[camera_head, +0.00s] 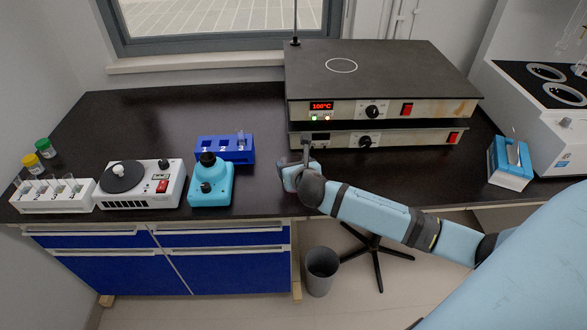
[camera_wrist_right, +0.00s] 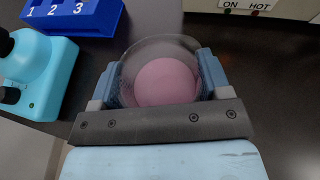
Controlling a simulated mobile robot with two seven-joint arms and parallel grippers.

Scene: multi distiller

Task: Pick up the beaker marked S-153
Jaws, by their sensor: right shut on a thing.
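My right gripper (camera_head: 296,172) is over the front edge area of the black bench, just in front of the stacked hot plates. In the right wrist view my right gripper (camera_wrist_right: 162,80) has its two blue fingers on either side of a clear round beaker (camera_wrist_right: 166,82) with pink contents, and is shut on it. I look down into the beaker from above. No S-153 mark can be read. In the head view the gripper mostly hides the beaker. My left gripper is not in view.
Left of the gripper are a teal device (camera_head: 211,186), a blue numbered rack (camera_head: 239,156), a white stirrer (camera_head: 139,187) and a white vial rack (camera_head: 52,198). The hot plates (camera_head: 385,85) stand behind; the upper display reads 100°C. A blue box (camera_head: 510,166) is at right.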

